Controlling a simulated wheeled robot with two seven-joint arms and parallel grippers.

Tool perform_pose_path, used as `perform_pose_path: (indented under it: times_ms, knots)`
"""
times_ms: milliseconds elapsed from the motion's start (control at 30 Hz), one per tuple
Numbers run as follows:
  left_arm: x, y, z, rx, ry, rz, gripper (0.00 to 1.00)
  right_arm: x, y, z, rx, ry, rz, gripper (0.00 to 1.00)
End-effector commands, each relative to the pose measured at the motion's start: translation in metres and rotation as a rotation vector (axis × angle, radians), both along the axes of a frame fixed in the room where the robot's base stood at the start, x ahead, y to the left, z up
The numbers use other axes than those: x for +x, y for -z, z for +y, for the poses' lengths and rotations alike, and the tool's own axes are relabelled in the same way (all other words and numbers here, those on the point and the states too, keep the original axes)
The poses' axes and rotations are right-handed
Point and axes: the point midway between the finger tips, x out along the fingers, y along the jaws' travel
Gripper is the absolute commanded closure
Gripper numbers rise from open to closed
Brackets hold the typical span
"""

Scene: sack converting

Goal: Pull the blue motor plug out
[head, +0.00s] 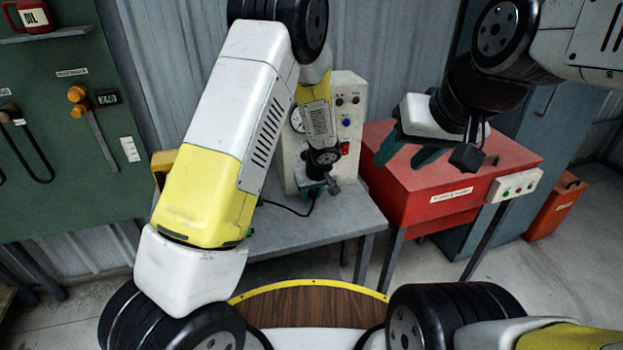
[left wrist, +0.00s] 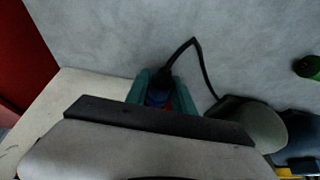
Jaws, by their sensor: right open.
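My left gripper (head: 318,190) is at the front of the pale control cabinet, low down near the table top. In the left wrist view, its two teal fingers (left wrist: 160,96) stand on either side of the blue plug (left wrist: 156,97). A black cable (left wrist: 182,52) runs from the plug, bends sharply and goes off to the right. A bit of red shows beside the plug between the fingers. I cannot tell whether the fingers press on the plug. In the head view the gripper and wrist hide the plug. My right gripper (head: 400,162) is open and empty, above the red cabinet.
The pale control cabinet (head: 349,100) with buttons and a gauge stands on a grey table (head: 345,222). A red cabinet (head: 450,175) with a small button box (head: 515,186) is to its right. A green tool board (head: 55,130) hangs at left. A red bin (head: 558,205) stands far right.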

Motion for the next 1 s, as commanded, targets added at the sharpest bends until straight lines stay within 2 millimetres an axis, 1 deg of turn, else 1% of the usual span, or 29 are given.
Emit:
perform_pose_path:
  times_ms: [33, 67, 100, 567, 1000]
  knots:
    - [0.000, 0.000, 0.000, 0.000, 0.000, 0.000, 0.91, 0.000, 0.000, 0.000, 0.000, 0.000, 0.000, 0.50]
    - [0.000, 0.000, 0.000, 0.000, 0.000, 0.000, 0.97, 0.000, 0.000, 0.000, 0.000, 0.000, 0.000, 0.50]
    - [0.000, 0.000, 0.000, 0.000, 0.000, 0.000, 1.00, 0.000, 0.000, 0.000, 0.000, 0.000, 0.000, 0.50]
    - [-0.002, 0.000, -0.001, 0.001, 0.002, 0.000, 1.00, 0.000, 0.000, 0.000, 0.000, 0.000, 0.000, 0.50]
    - [-0.022, 0.000, -0.007, 0.001, 0.002, 0.000, 1.00, 0.000, 0.000, 0.000, 0.000, 0.000, 0.000, 0.50]
